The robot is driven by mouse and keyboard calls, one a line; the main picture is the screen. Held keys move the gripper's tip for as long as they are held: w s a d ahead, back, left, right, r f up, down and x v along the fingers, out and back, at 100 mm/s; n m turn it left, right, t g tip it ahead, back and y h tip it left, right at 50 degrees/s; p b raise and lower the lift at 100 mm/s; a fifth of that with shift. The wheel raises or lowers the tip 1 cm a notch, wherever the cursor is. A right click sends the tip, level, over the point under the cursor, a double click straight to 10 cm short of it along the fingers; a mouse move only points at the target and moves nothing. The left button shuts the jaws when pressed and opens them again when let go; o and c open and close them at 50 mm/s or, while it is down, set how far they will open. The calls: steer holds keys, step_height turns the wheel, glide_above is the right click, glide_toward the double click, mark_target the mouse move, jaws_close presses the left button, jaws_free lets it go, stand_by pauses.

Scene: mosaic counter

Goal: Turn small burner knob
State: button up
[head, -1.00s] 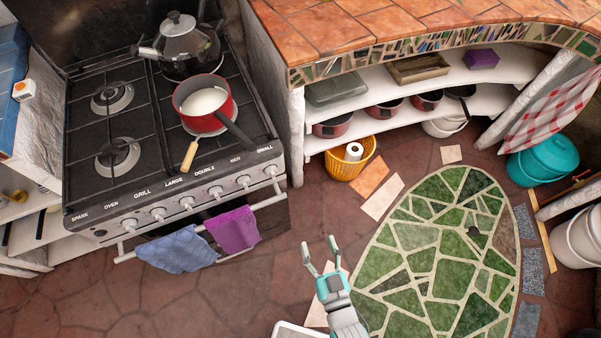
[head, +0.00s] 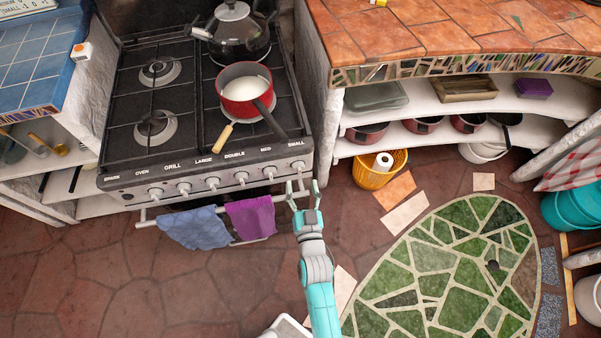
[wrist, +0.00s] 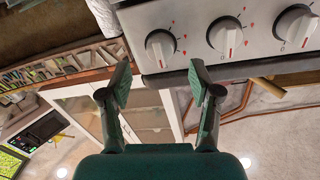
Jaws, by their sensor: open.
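The small burner knob (head: 298,165) is the rightmost of the knobs on the stove's front panel, under the label SMALL. My gripper (head: 303,187) is open and empty, just in front of and below this knob in the head view. No contact is visible.
A neighbouring knob (head: 270,172) sits close to the left. The oven rail (head: 150,221) carries a blue towel (head: 193,229) and a purple towel (head: 251,218). A red pot (head: 246,103) of white liquid and a kettle (head: 238,36) stand on the stove.

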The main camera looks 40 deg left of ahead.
mark_target(299, 173)
steer(key=shift+x, duration=2.35)
steer(key=c, duration=1.1)
